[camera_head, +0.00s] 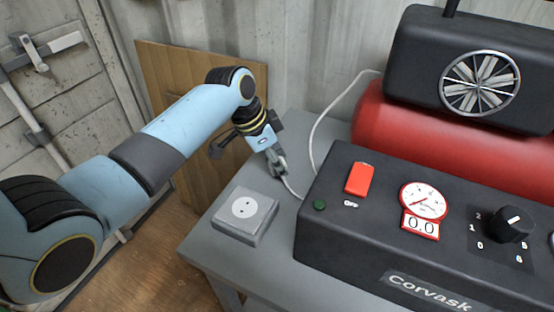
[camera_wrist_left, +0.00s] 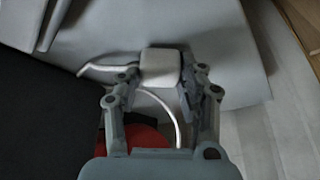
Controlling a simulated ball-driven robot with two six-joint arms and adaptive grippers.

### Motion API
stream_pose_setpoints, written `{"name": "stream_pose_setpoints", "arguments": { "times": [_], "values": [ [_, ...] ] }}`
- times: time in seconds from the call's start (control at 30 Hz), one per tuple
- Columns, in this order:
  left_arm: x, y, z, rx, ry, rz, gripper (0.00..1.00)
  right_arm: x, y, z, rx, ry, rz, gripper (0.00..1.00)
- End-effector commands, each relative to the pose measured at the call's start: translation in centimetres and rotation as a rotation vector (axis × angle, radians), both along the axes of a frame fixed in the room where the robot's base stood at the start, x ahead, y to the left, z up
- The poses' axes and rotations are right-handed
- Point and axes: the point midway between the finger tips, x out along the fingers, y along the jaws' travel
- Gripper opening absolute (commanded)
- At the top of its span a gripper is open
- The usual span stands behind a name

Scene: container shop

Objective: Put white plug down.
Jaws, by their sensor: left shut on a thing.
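My left gripper (camera_head: 279,168) is shut on the white plug (camera_wrist_left: 160,67), which shows between the two fingertips (camera_wrist_left: 160,80) in the left wrist view. In the head view the fingers mostly hide the plug. A white cable (camera_head: 315,130) runs from the plug area, loops up and goes behind the red compressor tank. The plug is over the grey table (camera_head: 200,243), near its back left part; I cannot tell whether it touches the top. A grey socket box (camera_head: 262,226) with a round white outlet (camera_head: 245,207) sits on the table, in front and left of the gripper. My right gripper is not in view.
A black control box (camera_head: 340,235) with a red switch (camera_head: 359,178), gauge (camera_head: 423,201) and knob (camera_head: 514,222) stands right of the socket. The red tank (camera_head: 400,125) is behind it. A wooden board (camera_head: 175,80) leans at the wall. Bare table shows around the socket.

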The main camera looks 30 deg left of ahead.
Motion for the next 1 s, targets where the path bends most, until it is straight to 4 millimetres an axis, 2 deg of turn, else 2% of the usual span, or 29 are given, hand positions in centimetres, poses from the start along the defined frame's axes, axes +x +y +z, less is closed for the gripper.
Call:
{"name": "stream_pose_setpoints", "arguments": {
  "times": [0.23, 0.27, 0.4, 0.73, 0.87, 1.0],
  "values": [
    [0.0, 0.0, -0.7, -0.001, 0.001, 0.0, 0.0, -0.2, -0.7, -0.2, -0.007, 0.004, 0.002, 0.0],
    [0.0, 0.0, -0.6, 0.0, 0.0, 0.0, 0.42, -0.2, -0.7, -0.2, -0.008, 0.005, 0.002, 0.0],
    [0.0, 0.0, -0.6, 0.0, 0.0, 0.0, 0.6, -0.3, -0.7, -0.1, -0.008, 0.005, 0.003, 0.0],
    [0.0, 0.0, -0.2, -0.001, -0.001, 0.0, 0.61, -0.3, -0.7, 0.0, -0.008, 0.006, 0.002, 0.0],
    [-0.3, 0.4, 1.4, 0.003, -0.002, -0.001, 0.61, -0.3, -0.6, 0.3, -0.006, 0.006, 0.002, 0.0],
    [-1.2, 1.2, 4.3, 0.003, -0.004, -0.001, 0.61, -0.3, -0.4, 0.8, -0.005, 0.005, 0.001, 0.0]
  ]
}}
